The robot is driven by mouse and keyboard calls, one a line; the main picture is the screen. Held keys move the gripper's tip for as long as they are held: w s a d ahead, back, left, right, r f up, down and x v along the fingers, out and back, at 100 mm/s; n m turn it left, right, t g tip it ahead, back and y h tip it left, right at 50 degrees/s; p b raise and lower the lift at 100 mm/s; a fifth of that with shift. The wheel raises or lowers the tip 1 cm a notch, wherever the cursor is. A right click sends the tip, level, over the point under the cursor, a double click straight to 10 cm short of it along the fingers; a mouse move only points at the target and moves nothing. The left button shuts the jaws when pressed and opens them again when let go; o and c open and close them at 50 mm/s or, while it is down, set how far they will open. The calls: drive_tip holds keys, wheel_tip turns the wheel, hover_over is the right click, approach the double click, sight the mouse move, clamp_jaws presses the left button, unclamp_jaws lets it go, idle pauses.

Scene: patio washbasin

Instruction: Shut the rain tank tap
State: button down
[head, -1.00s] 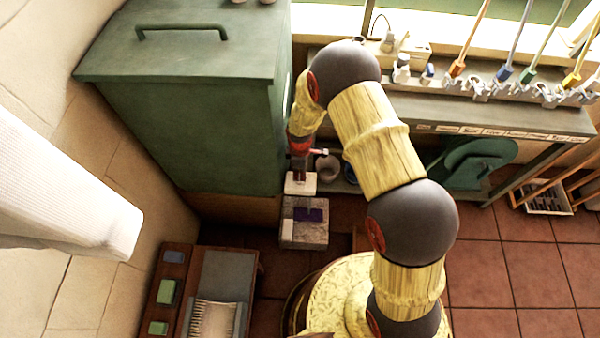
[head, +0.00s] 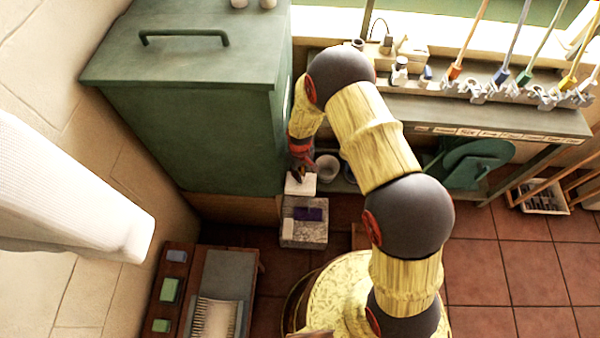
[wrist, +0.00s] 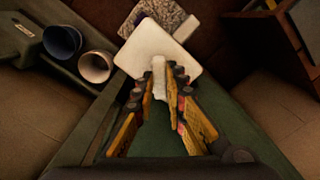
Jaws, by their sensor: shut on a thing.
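The rain tank is the large green box (head: 230,130) at the left of the head view. My gripper (head: 299,168) is at its right side, low down, pointing down over a white block (head: 300,186). In the wrist view my gripper (wrist: 160,88) has its two fingers closed around a narrow pale piece (wrist: 158,72), which looks like the tap's lever. The white block (wrist: 160,45) lies behind it as a square slab. The tap's body and spout are hidden by my fingers, so I cannot tell how far the tap is turned.
A grey stone block (head: 303,232) stands below the white one. A pale pot (head: 327,168) stands right beside my gripper. A workbench (head: 480,115) with upright tools is at the right. A brush tray (head: 215,290) is at lower left.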

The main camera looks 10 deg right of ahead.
drive_tip(key=m, duration=0.4)
drive_tip(key=shift+m+p, duration=0.3)
drive_tip(key=shift+p, duration=0.1)
drive_tip(key=shift+m, duration=2)
drive_tip(key=c, duration=1.8)
unclamp_jaws()
drive_tip(key=shift+c, duration=0.2)
drive_tip(key=shift+r, duration=0.1)
wheel_tip(320, 180, up, 12)
drive_tip(key=shift+f, duration=0.1)
